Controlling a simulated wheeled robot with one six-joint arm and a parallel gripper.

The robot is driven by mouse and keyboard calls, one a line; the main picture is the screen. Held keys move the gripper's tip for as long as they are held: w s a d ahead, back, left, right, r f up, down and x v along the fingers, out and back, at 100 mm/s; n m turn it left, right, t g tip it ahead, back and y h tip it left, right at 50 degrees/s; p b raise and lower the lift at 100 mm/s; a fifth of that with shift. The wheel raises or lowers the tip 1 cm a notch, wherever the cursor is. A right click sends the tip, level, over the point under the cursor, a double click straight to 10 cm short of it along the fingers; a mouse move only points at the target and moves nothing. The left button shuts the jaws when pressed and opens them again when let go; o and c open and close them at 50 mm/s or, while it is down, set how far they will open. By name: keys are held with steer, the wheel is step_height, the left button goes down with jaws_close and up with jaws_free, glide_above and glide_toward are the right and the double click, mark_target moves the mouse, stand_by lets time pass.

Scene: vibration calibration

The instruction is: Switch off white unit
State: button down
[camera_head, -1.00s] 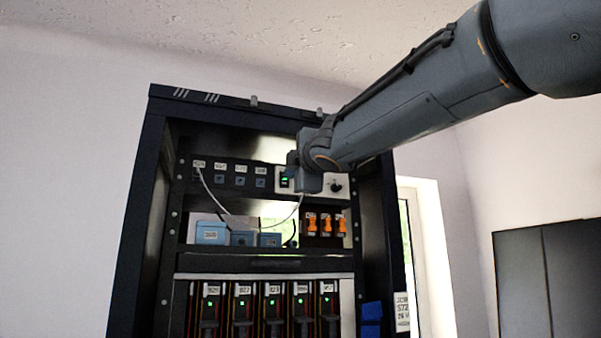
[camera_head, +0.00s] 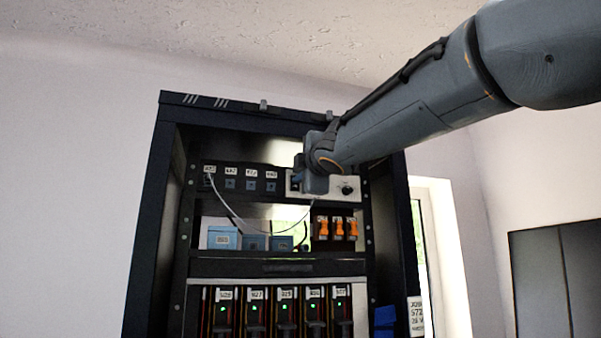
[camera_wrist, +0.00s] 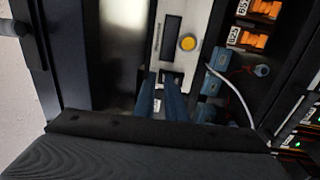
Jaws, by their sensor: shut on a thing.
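The white unit (camera_head: 352,182) sits in the upper right of the black rack, with a black knob on its right part. My gripper (camera_head: 309,184) is at its left part and hides much of it. In the wrist view the white unit (camera_wrist: 200,18) shows a dark, unlit display (camera_wrist: 172,28) and a round yellow button (camera_wrist: 188,43). My gripper (camera_wrist: 162,84) reaches the unit's face below the display, its two blue fingers close together. It is shut on a small part of the unit, which the fingers hide.
The black rack (camera_head: 147,205) surrounds the unit. A white cable (camera_head: 226,207) hangs across the front below. Blue boxes (camera_head: 222,238) and orange switches (camera_head: 337,228) are on the shelf underneath. Several modules with green lights stand lower down.

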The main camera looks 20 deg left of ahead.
steer(key=shift+r, duration=0.15)
steer(key=r+p+v, duration=0.2)
steer(key=r+v, duration=0.1)
steer(key=v, duration=1)
steer(key=shift+s+d, duration=0.3)
steer(key=shift+s, duration=0.1)
